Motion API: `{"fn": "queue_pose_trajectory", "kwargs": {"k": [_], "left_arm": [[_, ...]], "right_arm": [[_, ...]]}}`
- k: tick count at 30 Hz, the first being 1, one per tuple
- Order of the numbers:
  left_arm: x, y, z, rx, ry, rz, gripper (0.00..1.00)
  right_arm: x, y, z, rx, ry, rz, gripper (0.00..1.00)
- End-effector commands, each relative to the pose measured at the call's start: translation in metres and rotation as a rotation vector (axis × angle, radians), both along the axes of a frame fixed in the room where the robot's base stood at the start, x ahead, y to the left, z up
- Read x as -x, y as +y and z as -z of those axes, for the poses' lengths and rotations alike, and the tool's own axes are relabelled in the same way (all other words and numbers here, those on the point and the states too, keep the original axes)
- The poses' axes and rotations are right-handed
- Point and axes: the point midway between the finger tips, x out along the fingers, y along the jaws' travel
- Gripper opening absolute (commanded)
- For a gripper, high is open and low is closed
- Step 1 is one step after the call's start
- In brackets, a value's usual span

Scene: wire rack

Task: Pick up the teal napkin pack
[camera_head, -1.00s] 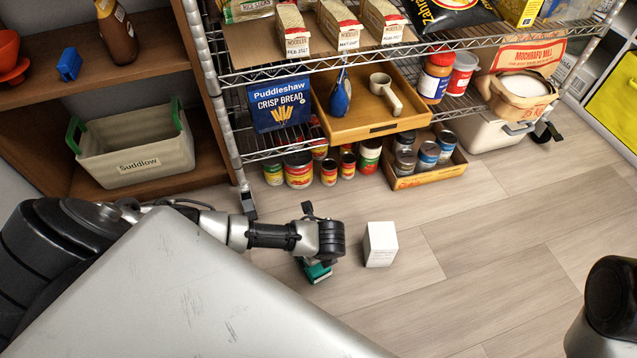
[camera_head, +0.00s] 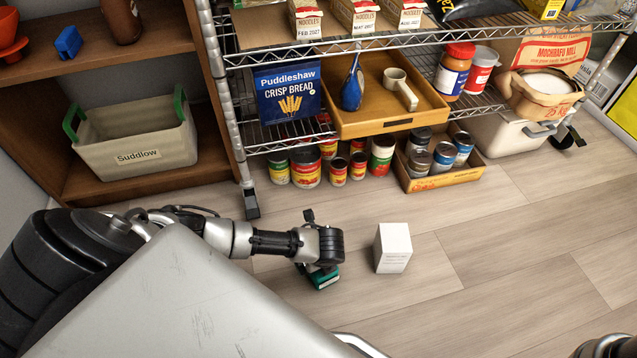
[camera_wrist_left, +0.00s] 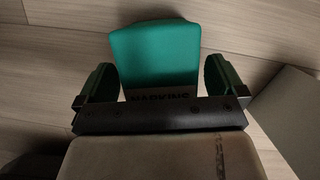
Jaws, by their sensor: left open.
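The teal napkin pack (camera_wrist_left: 155,52) lies on the floor in the left wrist view, with part of the word NAPKINS showing at its near end. My left gripper (camera_wrist_left: 160,82) is open, with one finger on each side of the pack's near part. Small gaps show between the fingers and the pack, and its lower part is hidden behind the gripper's dark crossbar. In the head view only a teal bit of the pack (camera_head: 324,281) shows under my left gripper (camera_head: 318,272).
A white box (camera_head: 393,248) stands on the floor just right of my left gripper. The wire rack (camera_head: 290,50) with cans and trays is behind, and a shelf with the Suddlow bin (camera_head: 138,150) is at left. The floor to the right is clear.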

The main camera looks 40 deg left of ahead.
Motion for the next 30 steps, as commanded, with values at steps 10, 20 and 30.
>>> {"fn": "queue_pose_trajectory", "kwargs": {"k": [10, 20, 30], "left_arm": [[-0.0013, 0.0021, 0.0068, 0.001, -0.001, -0.001, 0.99], [-0.0011, 0.0018, 0.0082, 0.001, -0.001, -0.001, 0.99], [-0.001, 0.0018, 0.0104, 0.001, 0.0, 0.0, 0.64]], "right_arm": [[0.0007, 0.0001, 0.0056, 0.0, -0.002, 0.0, 0.43], [0.0009, 0.0001, 0.0034, 0.001, -0.003, 0.0, 0.43], [0.001, 0.0002, 0.003, 0.001, -0.003, 0.0, 0.43]]}}
